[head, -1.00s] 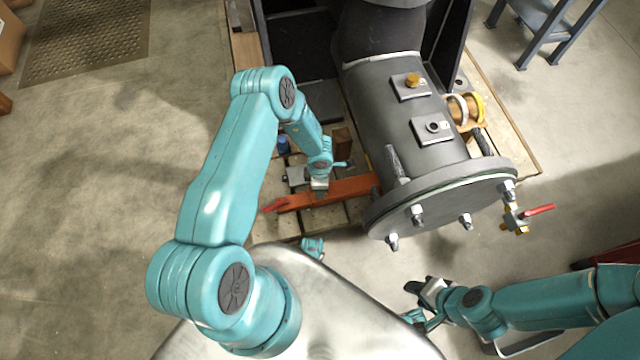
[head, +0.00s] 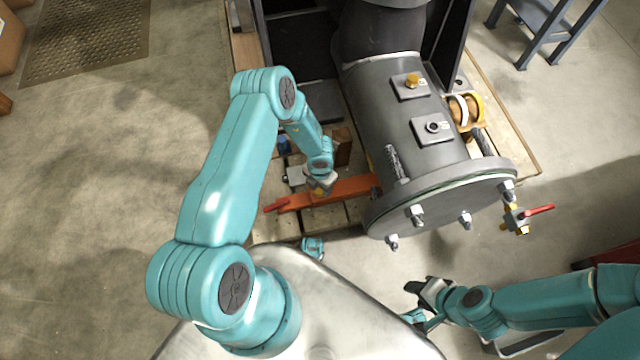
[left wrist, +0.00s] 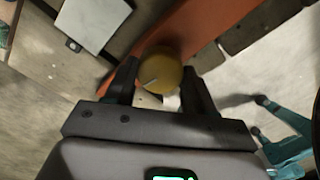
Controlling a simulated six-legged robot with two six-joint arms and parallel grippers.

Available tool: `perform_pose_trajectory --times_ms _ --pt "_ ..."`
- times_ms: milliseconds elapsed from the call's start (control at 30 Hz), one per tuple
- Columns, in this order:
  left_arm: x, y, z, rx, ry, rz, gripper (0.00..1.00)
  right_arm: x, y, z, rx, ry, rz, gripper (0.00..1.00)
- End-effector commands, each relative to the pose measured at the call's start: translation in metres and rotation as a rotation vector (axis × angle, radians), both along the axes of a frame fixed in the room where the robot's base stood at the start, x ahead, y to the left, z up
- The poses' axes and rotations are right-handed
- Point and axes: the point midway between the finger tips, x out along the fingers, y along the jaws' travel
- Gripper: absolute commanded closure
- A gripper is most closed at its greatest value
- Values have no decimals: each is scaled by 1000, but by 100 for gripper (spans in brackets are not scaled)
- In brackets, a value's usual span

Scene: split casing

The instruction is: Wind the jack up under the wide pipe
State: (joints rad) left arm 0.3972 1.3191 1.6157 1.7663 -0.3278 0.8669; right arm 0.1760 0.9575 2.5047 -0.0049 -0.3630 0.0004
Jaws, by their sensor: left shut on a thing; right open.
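The orange jack (head: 345,188) lies low on the pallet, its right end running under the flanged end of the wide grey pipe (head: 412,130). Whether it touches the pipe is hidden. A round yellow knob with a white mark (left wrist: 160,72) sits on the orange body in the left wrist view. My left gripper (left wrist: 158,85) is shut on this knob, one dark finger at each side. In the head view my left gripper (head: 320,186) points down over the jack, and the wrist hides most of the knob. My right gripper (head: 416,300) is open and empty, in front of the pipe flange.
A red-handled valve (head: 536,210) sticks out right of the flange, which carries several bolts. A wooden block (head: 342,147) and a pale plate (head: 296,175) lie near my left wrist. A blue stand (head: 548,30) is at the back right. Open floor lies left.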

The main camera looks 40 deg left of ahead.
Motion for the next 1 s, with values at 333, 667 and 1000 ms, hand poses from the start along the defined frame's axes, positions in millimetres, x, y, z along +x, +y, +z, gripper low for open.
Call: perform_pose_trajectory --times_ms 333,667,1000 --pt "-1 1 0 2 2 136 77 0 0 0 0 0 0 57" --pt "-1 1 0 2 2 160 77 0 0 0 0 0 0 57" --pt "-1 1 0 1 2 159 21 0 0 0 0 0 0 57"
